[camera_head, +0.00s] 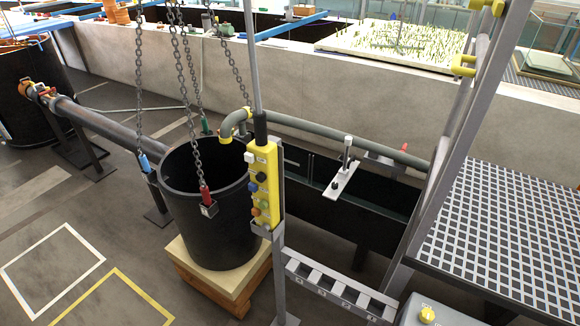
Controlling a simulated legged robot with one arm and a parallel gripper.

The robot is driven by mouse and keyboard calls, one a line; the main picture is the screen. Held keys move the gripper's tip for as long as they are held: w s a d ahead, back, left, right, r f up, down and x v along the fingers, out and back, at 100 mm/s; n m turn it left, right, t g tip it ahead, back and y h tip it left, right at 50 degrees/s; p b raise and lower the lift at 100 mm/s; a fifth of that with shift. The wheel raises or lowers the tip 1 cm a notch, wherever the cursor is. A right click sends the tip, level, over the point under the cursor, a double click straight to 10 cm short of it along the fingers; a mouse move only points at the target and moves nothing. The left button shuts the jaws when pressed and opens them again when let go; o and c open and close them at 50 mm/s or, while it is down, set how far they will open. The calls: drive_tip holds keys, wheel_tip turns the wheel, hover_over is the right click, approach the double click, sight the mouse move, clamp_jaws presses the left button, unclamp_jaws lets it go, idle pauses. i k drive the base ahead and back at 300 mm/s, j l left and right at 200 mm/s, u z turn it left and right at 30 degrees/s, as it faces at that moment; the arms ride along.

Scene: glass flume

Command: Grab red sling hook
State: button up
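The red sling hook (206,196) hangs at the lower end of a grey chain, in front of the near side of a large black bucket (215,245). A dark block with a pale mark sits at its lower end; I cannot tell whether it touches the bucket. A blue hook (145,164) hangs on another chain at the bucket's left rim. A green hook (205,124) hangs behind the far rim. My gripper is not in view.
A yellow control pendant (263,185) hangs just right of the bucket, beside a grey post. The bucket stands on a wooden pallet (225,285). A grey rack (335,287) and a metal grating (500,230) lie to the right. Open floor lies at left.

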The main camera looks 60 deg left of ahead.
sight(205, 197)
drive_tip(key=u, duration=2.85)
drive_tip(key=z, duration=0.45)
drive_tip(key=i+j+z, duration=0.2)
drive_tip(key=j, duration=0.25)
drive_tip(key=i+j+z, duration=0.15)
drive_tip(key=j, duration=0.25)
drive_tip(key=j+z, duration=0.2)
drive_tip(key=j, duration=0.25)
drive_tip(key=i+j+z, duration=0.2)
drive_tip(key=j, duration=1.35)
